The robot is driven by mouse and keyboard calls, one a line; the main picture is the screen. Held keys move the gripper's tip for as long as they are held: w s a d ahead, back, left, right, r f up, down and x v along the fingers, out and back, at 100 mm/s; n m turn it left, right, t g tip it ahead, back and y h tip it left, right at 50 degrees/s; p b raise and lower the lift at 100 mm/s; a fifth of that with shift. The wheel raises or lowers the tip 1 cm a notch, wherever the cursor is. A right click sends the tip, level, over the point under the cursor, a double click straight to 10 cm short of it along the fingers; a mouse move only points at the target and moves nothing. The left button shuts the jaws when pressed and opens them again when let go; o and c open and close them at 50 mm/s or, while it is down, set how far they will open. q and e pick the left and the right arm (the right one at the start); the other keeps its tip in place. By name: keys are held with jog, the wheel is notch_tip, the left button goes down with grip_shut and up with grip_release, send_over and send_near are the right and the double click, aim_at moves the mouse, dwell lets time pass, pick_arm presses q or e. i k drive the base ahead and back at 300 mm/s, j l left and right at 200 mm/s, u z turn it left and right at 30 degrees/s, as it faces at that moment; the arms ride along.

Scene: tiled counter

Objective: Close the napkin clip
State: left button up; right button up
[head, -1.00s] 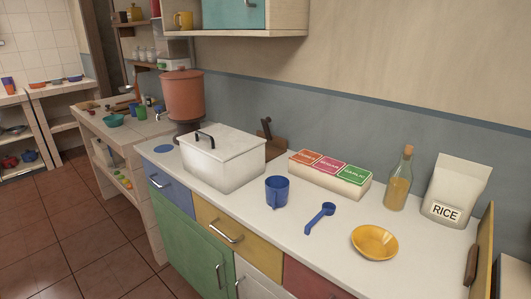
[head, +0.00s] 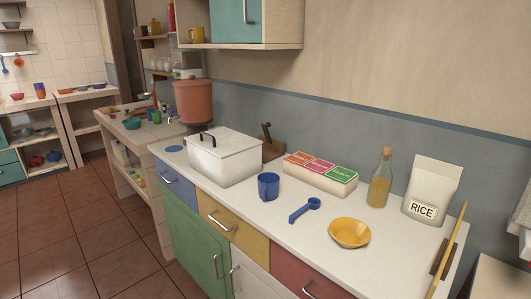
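I see nothing that I can clearly tell is a napkin clip. A brown wooden piece with a dark upright handle (head: 268,143) stands against the wall behind the white lidded box; its lower part is partly hidden by the box, and I cannot tell what it is. Neither of my grippers is in view.
On the white counter stand the white lidded box (head: 222,160), a blue cup (head: 268,187), a blue scoop (head: 304,210), a yellow bowl (head: 349,234), a box with coloured labels (head: 318,178), a bottle (head: 379,185) and a rice bag (head: 431,190). Tiled floor (head: 90,235) at left is clear.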

aim_at(264, 127)
jog(key=i+j+z, duration=0.1)
jog(key=j, duration=0.25)
jog(key=i+j+z, duration=0.15)
jog(key=j, duration=0.25)
jog(key=i+j+z, duration=0.1)
jog(key=j, duration=0.3)
jog(key=i+j+z, duration=0.1)
jog(key=j, duration=0.3)
jog(key=i+j+z, duration=0.1)
jog(key=j, duration=0.3)
